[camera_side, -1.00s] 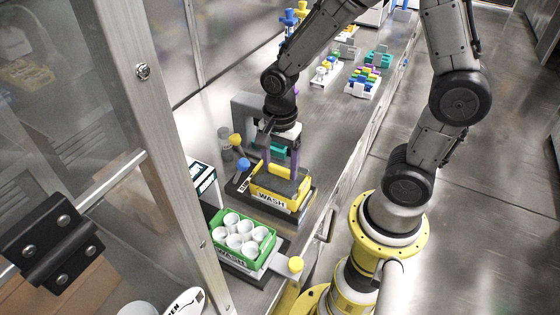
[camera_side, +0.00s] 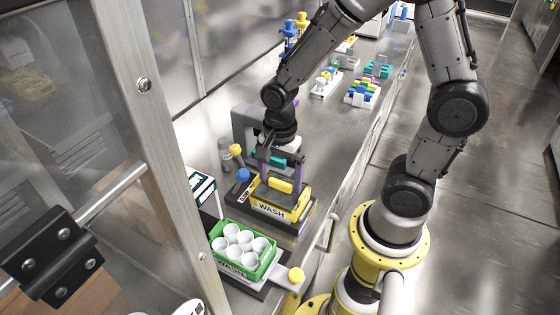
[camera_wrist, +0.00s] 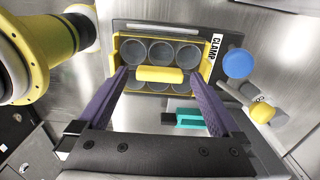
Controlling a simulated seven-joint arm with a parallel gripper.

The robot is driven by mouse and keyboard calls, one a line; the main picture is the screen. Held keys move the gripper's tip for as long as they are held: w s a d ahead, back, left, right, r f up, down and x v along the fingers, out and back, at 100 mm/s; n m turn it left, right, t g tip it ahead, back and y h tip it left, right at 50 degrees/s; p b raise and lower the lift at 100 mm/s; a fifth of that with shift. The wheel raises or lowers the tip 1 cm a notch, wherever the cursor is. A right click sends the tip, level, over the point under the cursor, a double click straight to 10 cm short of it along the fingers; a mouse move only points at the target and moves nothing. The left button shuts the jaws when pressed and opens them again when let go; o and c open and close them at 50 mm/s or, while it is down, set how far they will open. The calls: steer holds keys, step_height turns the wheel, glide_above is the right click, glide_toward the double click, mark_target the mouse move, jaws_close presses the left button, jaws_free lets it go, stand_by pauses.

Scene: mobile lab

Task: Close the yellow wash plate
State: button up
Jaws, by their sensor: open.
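The yellow wash plate (camera_side: 267,211), labelled WASH, sits on a dark base in the side view. In the wrist view its yellow rim (camera_wrist: 117,50) surrounds several round grey wells. A short yellow bar (camera_wrist: 160,74) lies across the middle of the plate, and also shows in the side view (camera_side: 280,185). My gripper (camera_wrist: 158,78) is open above the plate, its two purple fingers apart on either side of the bar. I cannot tell whether they touch the bar, or whether a clear cover lies over the wells.
A green rack of white cups (camera_side: 240,248) stands just in front of the plate. A blue knob (camera_wrist: 237,63) and a yellow knob (camera_wrist: 262,112) are beside it. A teal part (camera_wrist: 195,120) is behind. Coloured racks (camera_side: 362,93) stand farther along the bench. A glass-panelled frame is at the left.

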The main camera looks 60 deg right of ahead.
mark_target(280, 182)
step_height(280, 182, up, 13)
steer(key=shift+r, duration=0.2)
stand_by(0.4)
steer(key=s+r+n+t, duration=0.2)
steer(key=s+n, duration=0.3)
steer(key=n, duration=0.4)
steer(key=s+r+n+t, duration=0.1)
steer(key=s+n+t, duration=0.2)
steer(key=n, duration=0.6)
steer(key=shift+s+d+r+t, duration=0.3)
steer(key=shift+s+r, duration=0.1)
steer(key=shift+s, duration=0.65)
